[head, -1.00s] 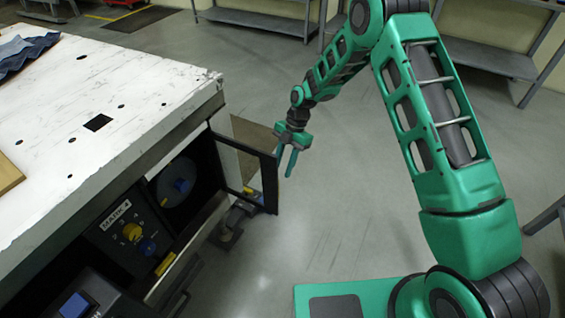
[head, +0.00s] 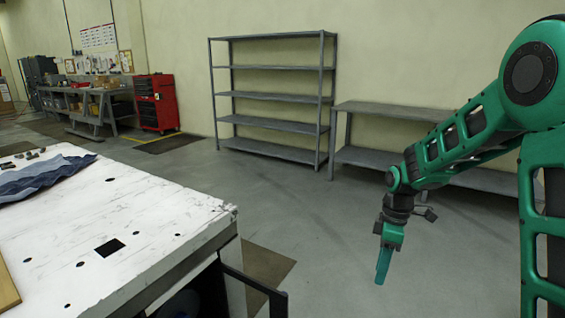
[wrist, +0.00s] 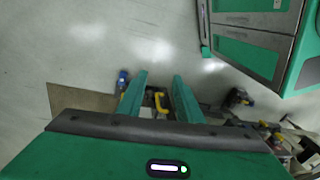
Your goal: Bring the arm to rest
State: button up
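My gripper (head: 383,266) hangs pointing down over the open floor in the head view, to the right of the white workbench and apart from it. The wrist view shows its two green fingers (wrist: 160,98) spread apart, with nothing held between them. Behind the gap, farther off, a yellow handle and other small parts show blurred. My green arm reaches in from the right edge of the head view, bent at the elbow.
The white workbench (head: 150,225) fills the lower left, with a blue cloth (head: 45,178) on it. A black frame (head: 262,288) juts from its side. A grey shelf rack (head: 270,122), low bench (head: 400,113) and red tool cabinet (head: 156,103) stand at the back. The floor between is clear.

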jog(key=s+d+r+m, duration=0.6)
jog(key=s+d, duration=0.1)
jog(key=s, duration=0.1)
jog(key=s+d+r+m, duration=0.2)
jog(key=s+m, duration=0.5)
jog(key=s, duration=0.4)
jog(key=s+d+r+m+t+h, duration=0.1)
jog(key=s+d+m, duration=0.4)
jog(key=s, duration=0.6)
jog(key=shift+s+r+m, duration=0.35)
jog(key=shift+m, duration=0.65)
jog(key=shift+d, duration=0.15)
